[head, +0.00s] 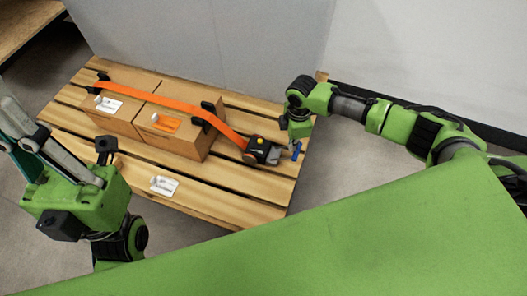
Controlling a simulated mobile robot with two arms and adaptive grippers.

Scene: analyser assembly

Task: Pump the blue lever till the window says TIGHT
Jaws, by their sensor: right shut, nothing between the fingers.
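The blue lever (296,151) is a small piece at the right end of a dark ratchet device (262,151) near the pallet's right edge. The device has orange and yellow marks; any window wording is too small to read. My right gripper (299,131) points down just above the blue lever, shut with nothing held. I cannot tell whether it touches the lever. My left gripper (32,138) is at the far left edge, partly cut off, well away from the lever; its finger opening is unclear.
An orange strap (160,98) runs over two cardboard boxes (113,119) to the device, with black corner guards on the box edges. They stand on a slatted wooden pallet (225,188). A white label (164,186) lies on its front. A grey panel (210,40) stands behind.

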